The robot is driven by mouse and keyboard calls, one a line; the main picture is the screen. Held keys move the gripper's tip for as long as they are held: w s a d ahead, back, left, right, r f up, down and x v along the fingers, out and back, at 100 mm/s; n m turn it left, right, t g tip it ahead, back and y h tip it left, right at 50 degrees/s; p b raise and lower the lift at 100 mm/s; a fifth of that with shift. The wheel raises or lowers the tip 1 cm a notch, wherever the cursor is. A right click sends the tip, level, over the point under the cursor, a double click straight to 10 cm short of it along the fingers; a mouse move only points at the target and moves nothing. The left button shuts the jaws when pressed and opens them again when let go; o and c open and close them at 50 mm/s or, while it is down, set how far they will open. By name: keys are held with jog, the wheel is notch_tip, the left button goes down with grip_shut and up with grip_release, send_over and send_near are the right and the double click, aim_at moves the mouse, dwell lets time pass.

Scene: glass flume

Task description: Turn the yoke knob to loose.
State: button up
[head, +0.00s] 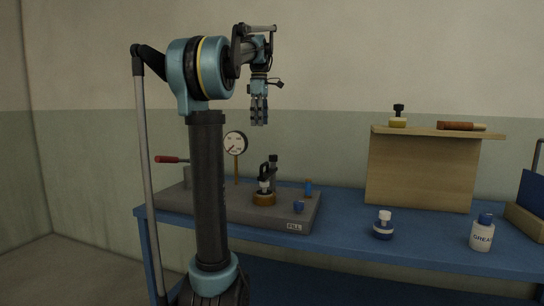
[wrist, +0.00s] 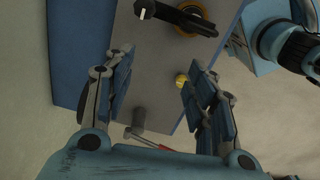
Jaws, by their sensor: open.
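A dark yoke-like fitting (head: 265,173) stands over a brass ring (head: 264,199) on a grey base plate (head: 230,212). A grey post with a black top (head: 273,170) stands beside it. I cannot tell which part is the yoke knob, nor read its setting. In the wrist view the dark fitting (wrist: 178,17) and brass ring (wrist: 188,32) lie near the top edge, beyond my fingertips. My gripper (head: 259,121) hangs pointing down, high above the plate and apart from everything. Its fingers are spread and empty in the wrist view (wrist: 158,60).
To the right on the blue bench (head: 340,215) stand a blue-and-white jar (head: 383,226), a white bottle (head: 482,234) and a wooden stand (head: 420,175). The air around my gripper is clear.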

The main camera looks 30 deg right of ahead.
notch_tip(320, 180, up, 2)
jog(key=n, duration=0.1)
send_over(273, 155)
jog(key=f, duration=1.6)
jog(key=shift+w+d+f, duration=0.1)
jog(key=shift+w+f, duration=0.15)
jog(key=shift+f, duration=0.15)
jog(key=shift+c, duration=0.6)
jog(key=c, duration=1)
jog(key=shift+o, duration=0.2)
jog(key=shift+d, duration=0.15)
